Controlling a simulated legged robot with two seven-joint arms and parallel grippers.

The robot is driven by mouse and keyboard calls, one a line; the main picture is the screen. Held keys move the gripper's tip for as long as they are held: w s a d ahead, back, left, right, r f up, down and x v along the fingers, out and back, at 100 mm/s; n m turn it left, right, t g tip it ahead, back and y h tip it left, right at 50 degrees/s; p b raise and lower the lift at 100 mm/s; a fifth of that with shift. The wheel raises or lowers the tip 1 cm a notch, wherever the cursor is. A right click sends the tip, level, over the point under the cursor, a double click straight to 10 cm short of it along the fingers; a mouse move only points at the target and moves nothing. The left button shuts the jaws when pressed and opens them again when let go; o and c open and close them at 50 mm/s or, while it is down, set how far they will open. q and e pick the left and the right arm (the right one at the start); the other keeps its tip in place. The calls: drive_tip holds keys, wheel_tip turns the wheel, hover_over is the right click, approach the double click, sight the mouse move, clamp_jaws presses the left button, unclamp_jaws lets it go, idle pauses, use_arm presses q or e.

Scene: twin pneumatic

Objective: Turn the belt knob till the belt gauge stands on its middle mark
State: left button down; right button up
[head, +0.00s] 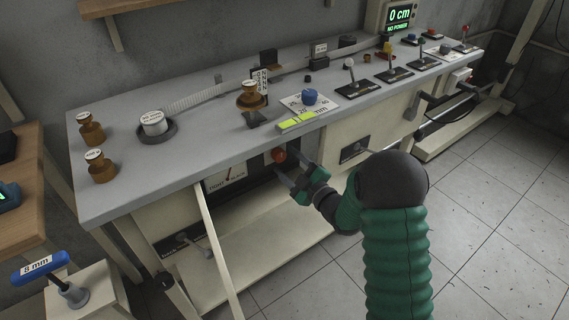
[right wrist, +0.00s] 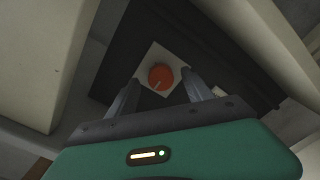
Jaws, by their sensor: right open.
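The belt knob (head: 279,155) is a round orange-red knob on the dark panel under the bench top. It also shows in the right wrist view (right wrist: 161,77) on a pale square plate, with a light pointer line toward its lower left. The belt gauge (head: 224,179) is a white dial left of the knob, with a red needle and lettering along its lower edge; the bench top shades it, and its exact reading is too small to tell. My right gripper (head: 296,173) is open in front of the knob, its fingers pointing at it, with nothing between them. My left gripper is not in view.
The grey bench top (head: 205,118) overhangs the panel. A pale slanted leg (head: 217,250) stands left of the knob, and a lower shelf (head: 265,258) lies beneath. A blue knob (head: 310,97) and a yellow-green level (head: 296,122) are on the top above. The tiled floor at right is clear.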

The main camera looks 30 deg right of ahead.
drive_tip(key=shift+w+a+r, duration=0.1)
drive_tip(key=shift+w+a, duration=0.1)
drive_tip(key=shift+w, duration=0.3)
drive_tip(key=shift+w+a, duration=0.15)
drive_tip(key=shift+w, duration=0.3)
drive_tip(key=shift+d, duration=0.1)
drive_tip(key=c, duration=0.5)
clamp_jaws()
